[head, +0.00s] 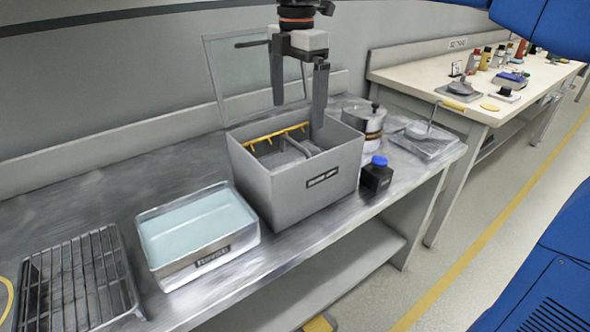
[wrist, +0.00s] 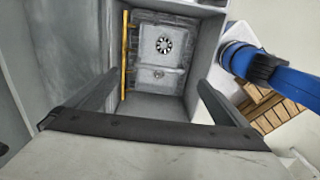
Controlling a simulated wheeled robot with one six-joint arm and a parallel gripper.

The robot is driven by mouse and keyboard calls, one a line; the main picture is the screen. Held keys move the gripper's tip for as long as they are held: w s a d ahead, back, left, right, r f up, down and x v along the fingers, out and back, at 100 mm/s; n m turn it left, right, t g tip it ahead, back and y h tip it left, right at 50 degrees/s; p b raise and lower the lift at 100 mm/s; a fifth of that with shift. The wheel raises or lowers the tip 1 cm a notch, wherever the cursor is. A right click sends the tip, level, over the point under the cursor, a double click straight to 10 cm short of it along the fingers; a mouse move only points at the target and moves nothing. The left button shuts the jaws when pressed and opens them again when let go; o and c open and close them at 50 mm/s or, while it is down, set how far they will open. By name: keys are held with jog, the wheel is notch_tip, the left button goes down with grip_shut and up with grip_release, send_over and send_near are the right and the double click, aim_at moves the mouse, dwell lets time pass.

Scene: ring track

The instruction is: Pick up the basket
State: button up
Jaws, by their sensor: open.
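In the wrist view, the fingers (wrist: 160,80) frame the tank's interior.
A clear raised lid (head: 225,80) stands behind the tank. A tray of pale blue liquid (head: 158,283) and a wire rack (head: 75,285) stand left. A metal pot (head: 363,125) and black bottle with blue cap (head: 376,178) stand right. Another cluttered bench (head: 400,80) lies beyond.

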send_near(296, 162)
jog(key=s+f, duration=0.5)
jog(key=f, duration=0.1)
jog(key=shift+s, duration=0.3)
jog(key=c, duration=1)
jog(key=shift+r, duration=0.1)
jog(key=shift+c, duration=0.2)
